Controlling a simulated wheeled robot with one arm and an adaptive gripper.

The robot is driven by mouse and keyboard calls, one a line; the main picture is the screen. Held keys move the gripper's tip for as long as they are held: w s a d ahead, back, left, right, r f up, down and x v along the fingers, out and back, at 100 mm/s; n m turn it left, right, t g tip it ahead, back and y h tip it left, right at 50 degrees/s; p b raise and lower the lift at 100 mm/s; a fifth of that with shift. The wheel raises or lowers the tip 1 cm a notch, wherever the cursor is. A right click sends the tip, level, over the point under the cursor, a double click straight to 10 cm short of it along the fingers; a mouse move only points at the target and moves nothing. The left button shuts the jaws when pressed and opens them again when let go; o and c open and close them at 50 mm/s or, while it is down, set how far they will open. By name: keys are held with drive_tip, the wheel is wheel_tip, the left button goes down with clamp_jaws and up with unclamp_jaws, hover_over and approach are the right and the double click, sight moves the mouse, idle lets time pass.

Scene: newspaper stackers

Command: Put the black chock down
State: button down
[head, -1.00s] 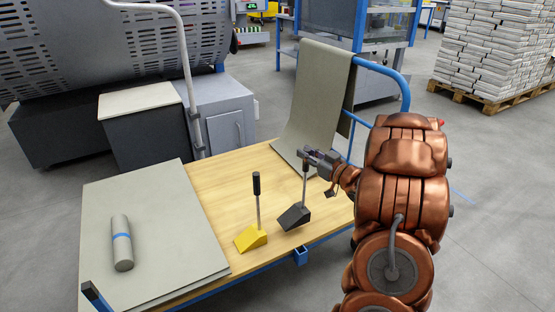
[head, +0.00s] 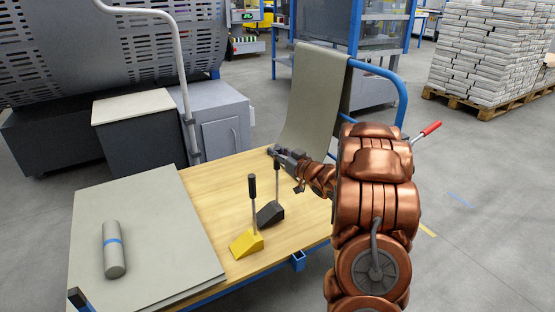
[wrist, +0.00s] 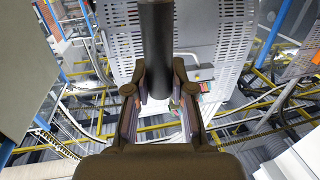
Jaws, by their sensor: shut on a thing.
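The black chock (head: 270,214) is a dark wedge with an upright rod and black grip. It is just behind and right of the yellow chock (head: 246,243), at or just above the wooden deck; I cannot tell whether it touches. My gripper (head: 279,158) is shut on the black grip at the top of the rod. In the wrist view the black grip (wrist: 157,45) stands between the two fingers of my gripper (wrist: 158,82). The wedge is out of sight there. The yellow chock rests on the deck with its own rod and grip.
The cart's wooden deck (head: 220,180) has free room behind and right of the chocks. A grey sheet stack (head: 160,220) with a blue-banded roll (head: 113,250) covers the left. A grey sheet (head: 312,95) hangs over the blue rail (head: 378,70) at the right end.

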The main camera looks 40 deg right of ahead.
drive_tip(key=shift+f, duration=0.85)
drive_tip(key=c, duration=1)
unclamp_jaws()
drive_tip(key=shift+s, duration=0.1)
drive_tip(key=s+d+p, duration=0.1)
drive_tip(key=s+p, duration=0.1)
drive_tip(key=s, duration=0.9)
drive_tip(key=shift+s+d, duration=0.15)
drive_tip(key=shift+s, duration=0.25)
